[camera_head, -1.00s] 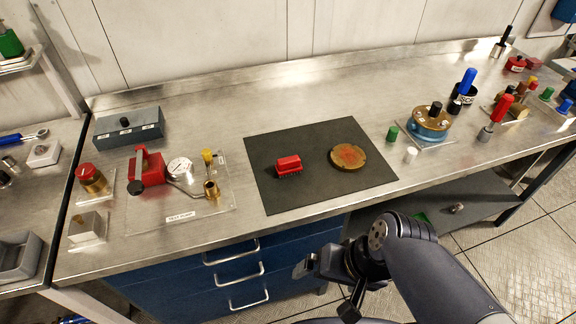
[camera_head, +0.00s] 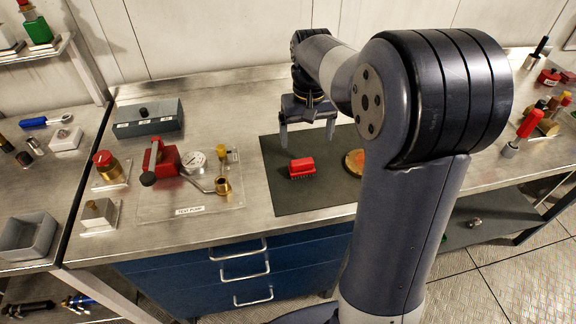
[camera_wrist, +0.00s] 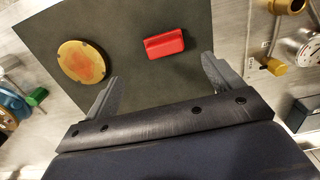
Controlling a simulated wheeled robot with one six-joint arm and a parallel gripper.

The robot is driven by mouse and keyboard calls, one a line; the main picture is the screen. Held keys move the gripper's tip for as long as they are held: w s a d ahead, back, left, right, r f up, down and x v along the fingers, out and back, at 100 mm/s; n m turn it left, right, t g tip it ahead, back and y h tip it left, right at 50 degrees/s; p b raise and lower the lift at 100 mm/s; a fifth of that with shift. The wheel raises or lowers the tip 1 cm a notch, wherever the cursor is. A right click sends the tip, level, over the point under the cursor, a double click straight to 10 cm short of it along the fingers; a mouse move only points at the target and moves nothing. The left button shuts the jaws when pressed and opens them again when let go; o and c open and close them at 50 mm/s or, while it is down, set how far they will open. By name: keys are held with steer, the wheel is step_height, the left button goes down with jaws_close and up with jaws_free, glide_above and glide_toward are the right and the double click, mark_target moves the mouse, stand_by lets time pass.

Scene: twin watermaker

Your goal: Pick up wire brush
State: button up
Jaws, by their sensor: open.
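The wire brush (camera_head: 302,167) has a red block back with dark bristles below. It lies on the dark mat (camera_head: 290,199) on the steel bench. It also shows in the wrist view as a red block (camera_wrist: 165,44), ahead of the fingertips. My gripper (camera_head: 308,137) is open and empty above the back of the mat, with its two fingers wide apart and pointing down. In the wrist view my gripper (camera_wrist: 162,72) has the brush between and beyond its finger lines, apart from both fingers.
A round rusty brass disc (camera_head: 354,161) lies on the mat right of the brush, partly hidden by my arm. The test pump board (camera_head: 190,200) with gauge and red lever stands left of the mat. A grey box (camera_head: 148,117) is behind it.

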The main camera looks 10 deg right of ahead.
mark_target(302, 161)
step_height(302, 161, down, 5)
steer(key=shift+w+f, duration=0.1)
steer(key=shift+f, duration=0.05)
steer(key=shift+a+f+p, duration=0.2)
steer(key=shift+f, duration=1.15)
steer(key=shift+a+f+p, duration=0.2)
steer(key=shift+f, duration=1.15)
steer(key=shift+c, duration=0.2)
steer(key=c, duration=1.1)
